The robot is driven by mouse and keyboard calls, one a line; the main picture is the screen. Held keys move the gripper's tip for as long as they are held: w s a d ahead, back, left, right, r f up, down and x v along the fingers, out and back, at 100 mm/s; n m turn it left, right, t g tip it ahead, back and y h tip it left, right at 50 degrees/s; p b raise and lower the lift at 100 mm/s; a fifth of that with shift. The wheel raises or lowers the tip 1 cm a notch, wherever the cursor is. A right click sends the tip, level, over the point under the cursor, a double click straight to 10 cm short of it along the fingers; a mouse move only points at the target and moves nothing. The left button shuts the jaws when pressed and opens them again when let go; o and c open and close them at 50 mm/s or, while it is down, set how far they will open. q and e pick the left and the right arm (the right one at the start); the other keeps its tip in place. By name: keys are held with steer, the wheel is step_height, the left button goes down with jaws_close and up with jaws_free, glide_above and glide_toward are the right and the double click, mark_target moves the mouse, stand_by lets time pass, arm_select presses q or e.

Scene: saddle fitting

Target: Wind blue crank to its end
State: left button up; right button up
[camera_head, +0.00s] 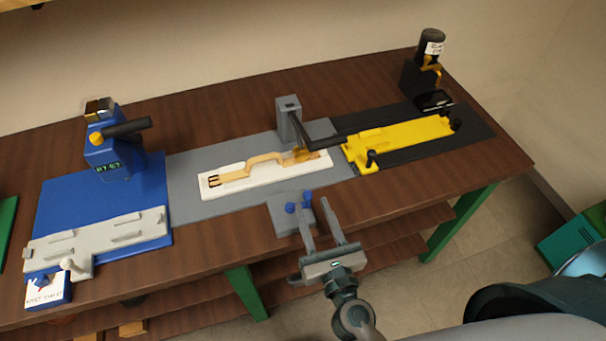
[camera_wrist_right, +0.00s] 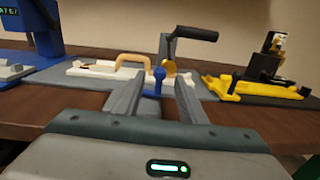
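The blue crank (camera_head: 291,207) shows as small blue knobs on a grey block at the front edge of the grey plate. In the right wrist view the blue crank (camera_wrist_right: 159,82) stands upright, between the two fingers in the picture. My right gripper (camera_head: 317,205) is open, its fingers pointing toward the block from the front right. Its fingers also show in the right wrist view (camera_wrist_right: 158,92), apart, with nothing clearly held. I cannot tell whether a finger touches the crank. My left gripper is not in view.
Behind the crank lies a white tray (camera_head: 215,191) with a tan handle-shaped part. A grey post (camera_head: 288,118) carries a dark-handled lever. A blue station (camera_head: 70,205) stands left, a yellow fixture (camera_head: 410,137) right. Bare wooden table (camera_head: 215,262) lies in front.

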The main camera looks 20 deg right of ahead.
steer(key=w+p, duration=0.2)
steer(key=w, duration=0.7)
steer(key=shift+p, duration=0.4)
jaws_close()
